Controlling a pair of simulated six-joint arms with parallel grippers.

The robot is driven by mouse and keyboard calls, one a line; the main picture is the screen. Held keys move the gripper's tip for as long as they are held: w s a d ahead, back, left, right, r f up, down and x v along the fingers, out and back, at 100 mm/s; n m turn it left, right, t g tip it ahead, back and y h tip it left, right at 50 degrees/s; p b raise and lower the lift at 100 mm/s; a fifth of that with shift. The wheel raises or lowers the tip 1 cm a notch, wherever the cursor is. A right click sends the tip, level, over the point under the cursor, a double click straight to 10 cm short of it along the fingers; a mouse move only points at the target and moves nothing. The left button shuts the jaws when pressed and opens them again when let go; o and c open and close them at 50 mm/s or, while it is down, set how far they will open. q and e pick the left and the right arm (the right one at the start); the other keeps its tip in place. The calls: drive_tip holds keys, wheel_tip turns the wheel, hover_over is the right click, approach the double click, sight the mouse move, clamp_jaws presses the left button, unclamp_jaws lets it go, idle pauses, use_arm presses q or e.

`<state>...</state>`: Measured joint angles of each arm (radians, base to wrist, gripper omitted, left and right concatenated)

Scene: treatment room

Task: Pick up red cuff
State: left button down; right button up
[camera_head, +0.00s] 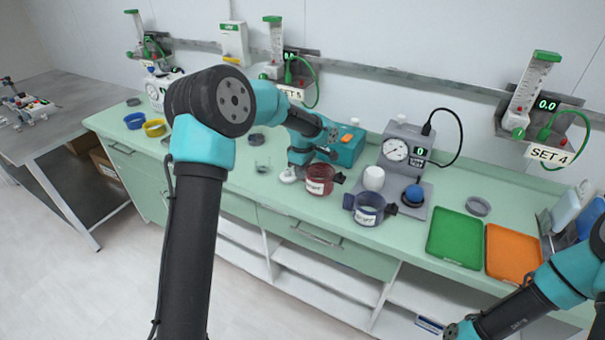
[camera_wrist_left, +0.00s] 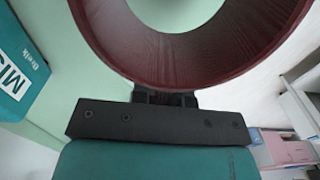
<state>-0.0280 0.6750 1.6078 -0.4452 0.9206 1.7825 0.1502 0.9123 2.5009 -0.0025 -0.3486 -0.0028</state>
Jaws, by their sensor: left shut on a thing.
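The red cuff (camera_head: 319,181) is a dark red ring with a pale label, on or just above the green counter near its front edge; I cannot tell if it touches. It fills the top of the left wrist view (camera_wrist_left: 190,70) as a large ring. My left gripper (camera_wrist_left: 166,99) is shut on the near wall of this ring. In the head view the left wrist reaches down just behind and left of the cuff, and the fingers are mostly hidden. My right arm shows at the lower right, but its gripper is out of frame.
A teal box (camera_head: 347,148) is behind. Green (camera_head: 455,238) and orange (camera_head: 512,253) trays lie to the right. A yellow cuff (camera_head: 154,128) is far left.

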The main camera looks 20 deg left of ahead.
use_arm(q)
drive_tip(key=s+d, duration=0.3)
drive_tip(key=s, duration=0.3)
drive_tip(key=s+d+r, duration=0.1)
drive_tip(key=s+d, duration=0.2)
drive_tip(key=s, duration=0.4)
drive_tip(key=shift+s+r, duration=0.15)
drive_tip(key=shift+s, duration=0.15)
drive_tip(key=shift+w, duration=0.1)
